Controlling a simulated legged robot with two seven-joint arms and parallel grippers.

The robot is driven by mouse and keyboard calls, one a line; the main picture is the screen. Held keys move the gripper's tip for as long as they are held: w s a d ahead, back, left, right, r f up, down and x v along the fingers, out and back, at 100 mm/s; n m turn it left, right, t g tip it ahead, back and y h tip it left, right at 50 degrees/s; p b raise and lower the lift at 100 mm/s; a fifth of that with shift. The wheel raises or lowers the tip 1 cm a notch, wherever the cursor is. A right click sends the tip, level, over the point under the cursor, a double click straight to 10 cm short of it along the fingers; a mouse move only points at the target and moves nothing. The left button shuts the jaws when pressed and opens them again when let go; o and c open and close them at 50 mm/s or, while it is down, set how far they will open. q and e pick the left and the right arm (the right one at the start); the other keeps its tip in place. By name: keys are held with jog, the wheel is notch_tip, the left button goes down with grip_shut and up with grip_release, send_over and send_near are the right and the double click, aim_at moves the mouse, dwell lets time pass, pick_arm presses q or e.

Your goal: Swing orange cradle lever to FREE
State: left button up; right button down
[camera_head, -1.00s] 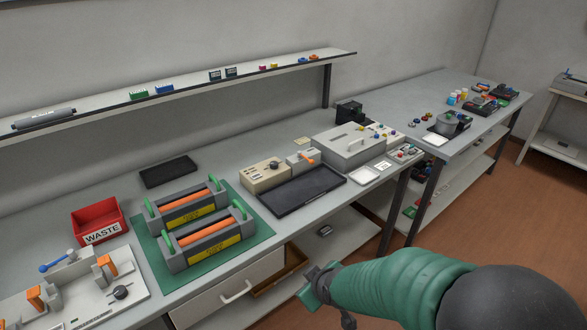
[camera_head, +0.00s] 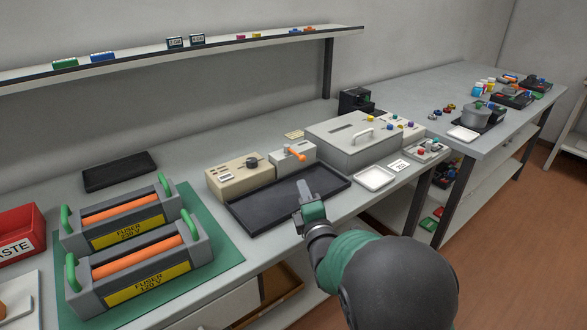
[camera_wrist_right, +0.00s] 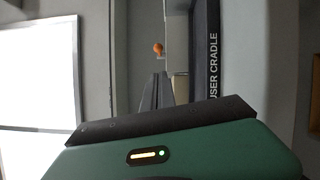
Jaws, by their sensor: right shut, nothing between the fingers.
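The orange lever (camera_head: 291,152) sits on a small light grey box (camera_head: 293,160) behind the black tray. Its round orange knob also shows in the right wrist view (camera_wrist_right: 158,48), beyond my fingertips. My right gripper (camera_head: 303,186) is shut and empty. In the head view it appears over the front right part of the black tray (camera_head: 252,223), apart from the lever. In the right wrist view its fingers (camera_wrist_right: 157,78) point toward the knob. No FREE marking is readable. My left gripper is out of view.
A beige box with a dark knob (camera_head: 239,177) stands left of the lever box. A large grey lidded box (camera_head: 365,147) stands to its right. Two fuser units (camera_head: 136,255) lie on a green mat (camera_head: 222,260). A white dish (camera_head: 374,179) is right of the tray.

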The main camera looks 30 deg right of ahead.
aim_at(295, 154)
jog(key=w, duration=0.1)
jog(key=w+d, duration=0.1)
jog(key=w+d+b, duration=0.1)
jog(key=shift+w+d+f, duration=0.15)
jog(key=shift+w+f, duration=0.1)
jog(key=shift+w, duration=0.1)
jog(key=x, duration=0.3)
jog(key=b+x, duration=0.1)
jog(key=shift+w+r, duration=0.1)
jog(key=shift+w, duration=0.25)
jog(key=shift+w+d+r, duration=0.1)
jog(key=shift+w, duration=0.5)
jog(key=shift+d, duration=0.15)
